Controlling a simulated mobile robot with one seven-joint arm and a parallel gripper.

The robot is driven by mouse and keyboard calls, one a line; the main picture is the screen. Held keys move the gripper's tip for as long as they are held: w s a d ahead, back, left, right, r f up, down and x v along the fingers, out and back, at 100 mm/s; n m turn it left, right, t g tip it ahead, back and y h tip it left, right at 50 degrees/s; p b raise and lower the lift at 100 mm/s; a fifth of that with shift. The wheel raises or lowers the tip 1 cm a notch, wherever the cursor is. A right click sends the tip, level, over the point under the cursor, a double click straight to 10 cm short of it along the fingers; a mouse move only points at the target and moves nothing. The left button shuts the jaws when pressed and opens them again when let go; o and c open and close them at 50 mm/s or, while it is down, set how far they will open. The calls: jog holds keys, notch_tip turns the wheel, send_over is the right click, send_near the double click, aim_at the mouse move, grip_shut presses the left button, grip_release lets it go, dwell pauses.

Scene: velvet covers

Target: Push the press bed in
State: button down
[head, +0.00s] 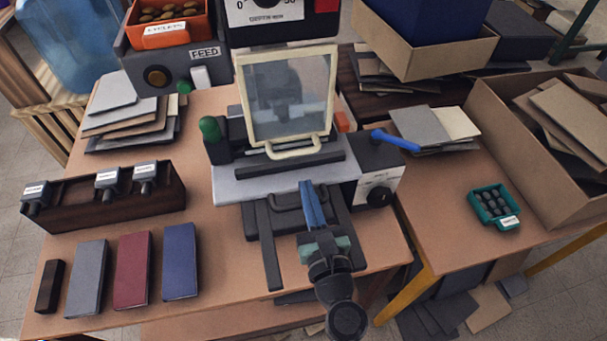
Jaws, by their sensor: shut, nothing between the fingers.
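The press (225,188) stands at the middle of the table, with a cream-framed clear guard (287,95) upright at its front. The dark press bed (262,222) sticks out from under the guard toward me on dark rails. A dark handle shows at its far part. My gripper (305,184) is over the right part of the bed, its blue fingers shut and empty, pointing toward the press. The fingers and wrist hide part of the bed. I cannot tell whether the fingertips touch it.
A green knob (209,128) is left of the guard and a blue lever (395,140) is right of it. A stamp rack (105,204) and several covers (131,270) lie to the left. A teal tray (494,206) sits on the right table.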

aim_at(300, 164)
jog(key=shift+x, duration=1.9)
jog(key=x, duration=0.4)
jog(key=shift+w+a+f, duration=0.1)
jog(key=shift+w, duration=0.15)
jog(key=shift+r, duration=0.3)
